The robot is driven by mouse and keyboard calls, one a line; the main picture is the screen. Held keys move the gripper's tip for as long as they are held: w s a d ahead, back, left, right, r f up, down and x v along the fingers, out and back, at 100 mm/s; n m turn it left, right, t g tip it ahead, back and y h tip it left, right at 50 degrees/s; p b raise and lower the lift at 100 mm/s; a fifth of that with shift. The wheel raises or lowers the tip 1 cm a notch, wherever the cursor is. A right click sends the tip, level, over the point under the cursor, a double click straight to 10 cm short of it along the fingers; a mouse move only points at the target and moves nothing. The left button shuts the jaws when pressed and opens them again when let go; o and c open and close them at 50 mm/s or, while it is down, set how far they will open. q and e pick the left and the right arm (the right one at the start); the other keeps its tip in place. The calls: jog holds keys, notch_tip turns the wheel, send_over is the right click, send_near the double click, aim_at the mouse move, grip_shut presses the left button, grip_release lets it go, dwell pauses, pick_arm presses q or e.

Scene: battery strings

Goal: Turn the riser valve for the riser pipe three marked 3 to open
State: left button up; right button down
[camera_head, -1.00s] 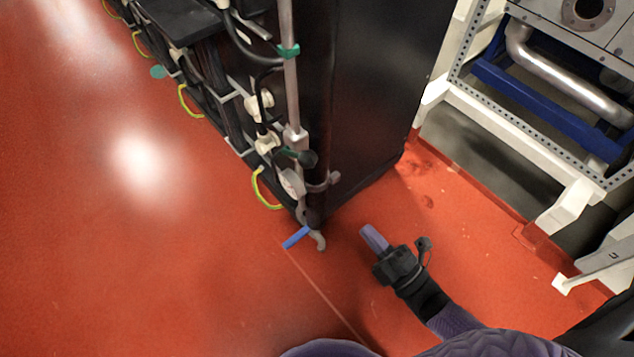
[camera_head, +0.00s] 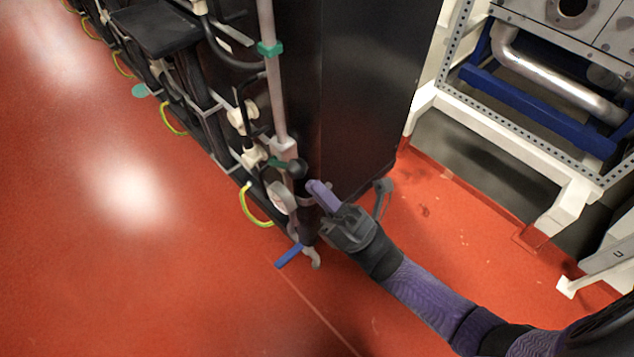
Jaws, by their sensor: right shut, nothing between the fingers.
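A grey riser pipe (camera_head: 271,90) with a teal band runs down the corner of the black cabinet. Low on it is a valve body (camera_head: 284,147) with a short dark green lever ending in a black knob (camera_head: 297,168). I cannot read a number 3 on it. A round white gauge-like disc (camera_head: 278,197) sits below the valve. My right gripper (camera_head: 315,189) is shut and empty, its purple fingers just below and right of the knob. I cannot tell whether they touch the knob or the pipe. My left gripper is out of view.
A blue handle (camera_head: 289,256) sticks out from the pipe's foot, close to the floor. The black cabinet (camera_head: 360,80) stands behind my right gripper. A white frame (camera_head: 500,135) with blue beams and steel pipe is at right. The red floor (camera_head: 130,270) at left is free.

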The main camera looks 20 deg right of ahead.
jog(key=shift+w+a+r, duration=0.25)
jog(key=shift+w+r, duration=0.05)
